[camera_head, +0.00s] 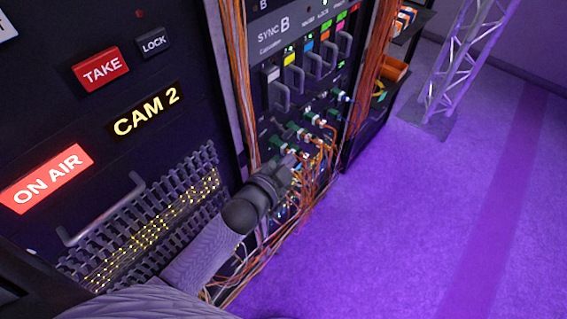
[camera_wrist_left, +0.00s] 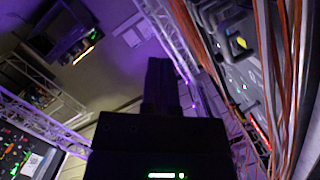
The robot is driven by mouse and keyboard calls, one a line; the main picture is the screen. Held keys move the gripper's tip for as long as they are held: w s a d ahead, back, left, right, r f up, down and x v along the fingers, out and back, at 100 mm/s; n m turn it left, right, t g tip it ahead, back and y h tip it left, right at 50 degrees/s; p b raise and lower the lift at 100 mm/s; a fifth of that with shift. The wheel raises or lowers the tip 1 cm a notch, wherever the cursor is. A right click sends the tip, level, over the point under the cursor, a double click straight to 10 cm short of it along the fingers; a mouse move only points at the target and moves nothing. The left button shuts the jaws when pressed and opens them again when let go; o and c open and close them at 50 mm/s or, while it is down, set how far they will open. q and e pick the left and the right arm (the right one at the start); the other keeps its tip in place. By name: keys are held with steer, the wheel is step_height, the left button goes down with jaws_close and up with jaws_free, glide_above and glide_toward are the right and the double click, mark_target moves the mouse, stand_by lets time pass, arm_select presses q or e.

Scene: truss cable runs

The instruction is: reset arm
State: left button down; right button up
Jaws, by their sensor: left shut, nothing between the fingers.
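My left arm comes in from the bottom left of the head view. Its gripper (camera_head: 290,160) is near the green and white cable connectors (camera_head: 312,120) low on the SYNC B rack panel (camera_head: 290,45). The left gripper is shut and holds nothing. In the left wrist view the dark gripper (camera_wrist_left: 160,85) points up the middle of the picture, with orange cables (camera_wrist_left: 285,70) close on its right. Whether the gripper touches the cables or connectors is hard to tell. My right gripper is in neither view.
A dark panel with a TAKE button (camera_head: 101,68), an ON AIR sign (camera_head: 46,178) and a metal handle (camera_head: 100,210) stands at left. Loose orange cables hang below the connectors. A metal truss (camera_head: 462,60) stands at upper right. The purple floor (camera_head: 430,220) at right is clear.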

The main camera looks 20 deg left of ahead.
arm_select(q)
steer(key=shift+v, duration=1.1)
steer(key=shift+f, duration=0.15)
